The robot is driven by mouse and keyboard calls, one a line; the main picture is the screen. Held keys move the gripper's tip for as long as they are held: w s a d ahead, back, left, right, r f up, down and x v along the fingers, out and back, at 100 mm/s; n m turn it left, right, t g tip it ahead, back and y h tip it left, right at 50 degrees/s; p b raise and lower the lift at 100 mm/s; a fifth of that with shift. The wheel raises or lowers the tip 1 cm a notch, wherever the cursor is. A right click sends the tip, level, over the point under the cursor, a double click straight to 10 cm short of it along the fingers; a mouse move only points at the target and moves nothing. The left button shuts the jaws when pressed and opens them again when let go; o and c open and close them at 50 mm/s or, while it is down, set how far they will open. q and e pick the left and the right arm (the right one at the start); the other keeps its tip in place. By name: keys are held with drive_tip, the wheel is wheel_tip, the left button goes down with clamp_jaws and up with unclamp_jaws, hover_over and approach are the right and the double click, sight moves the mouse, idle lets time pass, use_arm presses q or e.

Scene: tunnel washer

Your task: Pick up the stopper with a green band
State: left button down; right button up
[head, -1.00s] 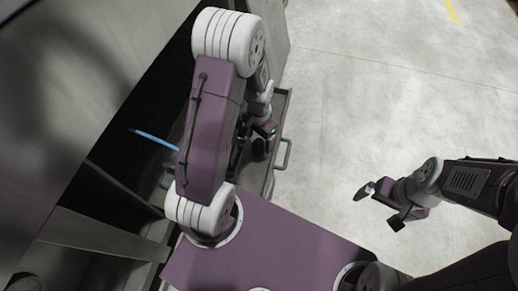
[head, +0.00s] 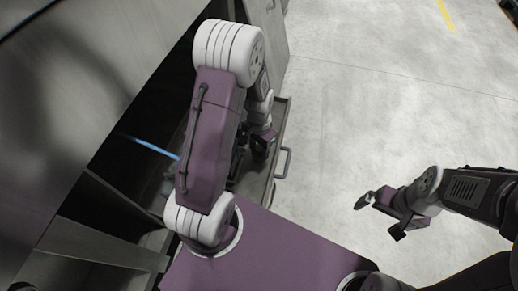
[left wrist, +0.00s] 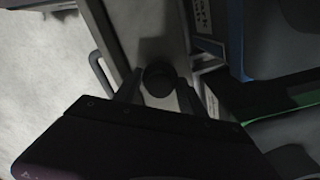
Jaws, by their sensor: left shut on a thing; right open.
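My left gripper (left wrist: 157,92) is shut on a dark round stopper (left wrist: 158,75), which shows between its two fingers in the left wrist view. No green band can be made out on the part that shows. In the head view my left arm hides most of this gripper, and a dark round shape shows by its wrist over the grey tray or drawer. My right gripper (head: 380,218) is open and empty, over bare floor at the right of the head view.
A metal drawer (head: 278,125) with a side handle (head: 284,162) lies below my left gripper. At the right of the left wrist view are a blue-edged compartment (left wrist: 237,40) and a green strip (left wrist: 278,106). The dark metal machine (head: 90,70) stands left. Open floor is right.

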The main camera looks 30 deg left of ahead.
use_arm(q)
drive_tip(key=r+p, duration=0.1)
drive_tip(key=r, duration=0.1)
drive_tip(key=d+r+p, duration=0.1)
drive_tip(key=r, duration=0.1)
drive_tip(key=shift+w, duration=0.15)
drive_tip(key=w+d+r+p, duration=0.2)
drive_tip(key=d+r+p, duration=0.3)
drive_tip(key=d, duration=0.5)
drive_tip(key=shift+d+r+p, duration=0.2)
drive_tip(key=shift+r+p, duration=0.05)
drive_tip(key=shift+p, duration=0.15)
use_arm(e)
wheel_tip(320, 180, up, 9)
use_arm(q)
drive_tip(key=shift+w+r+p, duration=0.15)
drive_tip(key=shift+r+p, duration=2.35)
drive_tip(key=shift+p, duration=0.15)
use_arm(e)
drive_tip(key=shift+r, duration=2.6)
use_arm(q)
wheel_tip(320, 180, up, 4)
drive_tip(key=p, duration=0.4)
use_arm(e)
wheel_tip(320, 180, up, 4)
drive_tip(key=shift+r, duration=0.2)
